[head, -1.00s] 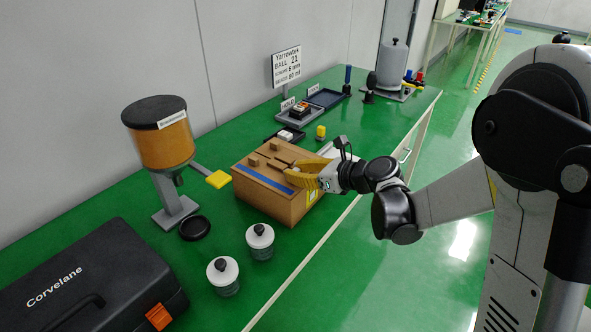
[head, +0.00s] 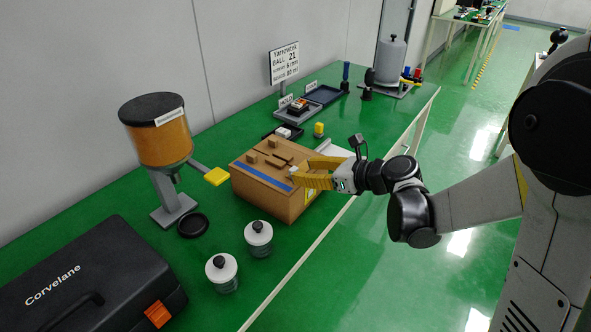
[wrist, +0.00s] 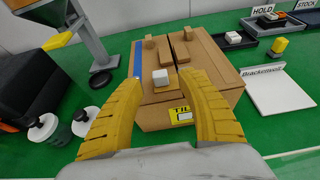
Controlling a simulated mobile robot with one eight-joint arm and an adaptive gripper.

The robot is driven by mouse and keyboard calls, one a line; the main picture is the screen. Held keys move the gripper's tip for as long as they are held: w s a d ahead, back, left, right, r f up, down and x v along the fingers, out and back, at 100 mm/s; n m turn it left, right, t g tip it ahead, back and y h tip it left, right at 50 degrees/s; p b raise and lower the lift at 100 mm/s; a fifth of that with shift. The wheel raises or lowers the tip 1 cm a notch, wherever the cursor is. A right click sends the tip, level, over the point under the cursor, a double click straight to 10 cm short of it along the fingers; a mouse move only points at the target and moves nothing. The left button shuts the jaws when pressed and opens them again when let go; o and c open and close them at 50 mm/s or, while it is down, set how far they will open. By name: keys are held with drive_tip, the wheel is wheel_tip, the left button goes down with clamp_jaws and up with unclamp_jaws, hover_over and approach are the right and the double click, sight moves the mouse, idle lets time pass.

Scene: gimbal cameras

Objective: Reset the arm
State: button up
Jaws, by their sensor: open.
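My gripper (head: 309,172) has yellow ribbed fingers, which also show in the wrist view (wrist: 163,88). It is open, at the front right side of a brown cardboard box (head: 266,204). In the wrist view the box (wrist: 205,62) lies just beyond the fingertips. A small white block (wrist: 161,77) sits on the box's near top edge, seen between the fingers and apart from them. Brown blocks (wrist: 181,53) and a blue strip (wrist: 138,60) lie on the box top. Whether the fingers touch the box is unclear.
A dispenser with an orange hopper (head: 164,144), two lidded jars (head: 258,238) and a black case (head: 95,285) stand left of the box on the green table (head: 225,285). Trays (head: 297,115) lie behind it. Open floor lies right of the table.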

drive_tip(key=v, duration=0.8)
drive_tip(key=w+d+r+m+t+h, duration=0.1)
drive_tip(key=w+d+r+m+t, duration=0.15)
drive_tip(key=r+m+t, duration=0.6)
drive_tip(key=d+r+m+t+h, duration=0.2)
drive_tip(key=d+r+m+h, duration=0.6)
drive_tip(key=r+m, duration=0.55)
drive_tip(key=s+d+f+m+g+h, duration=0.3)
drive_tip(key=s+f+m, duration=0.3)
drive_tip(key=m, duration=0.3)
drive_tip(key=s+d+f+m+g+h, duration=0.25)
drive_tip(key=s+f+m, duration=0.25)
drive_tip(key=f+m, duration=0.3)
drive_tip(key=s+a+f+m+g+y, duration=0.3)
drive_tip(key=s+a+f+m+g, duration=0.3)
drive_tip(key=s, duration=0.5)
wheel_tip(320, 180, down, 2)
drive_tip(key=shift+s+a+f+m+y, duration=0.1)
drive_tip(key=shift+s+a+m+y, duration=0.35)
drive_tip(key=shift+m, duration=0.25)
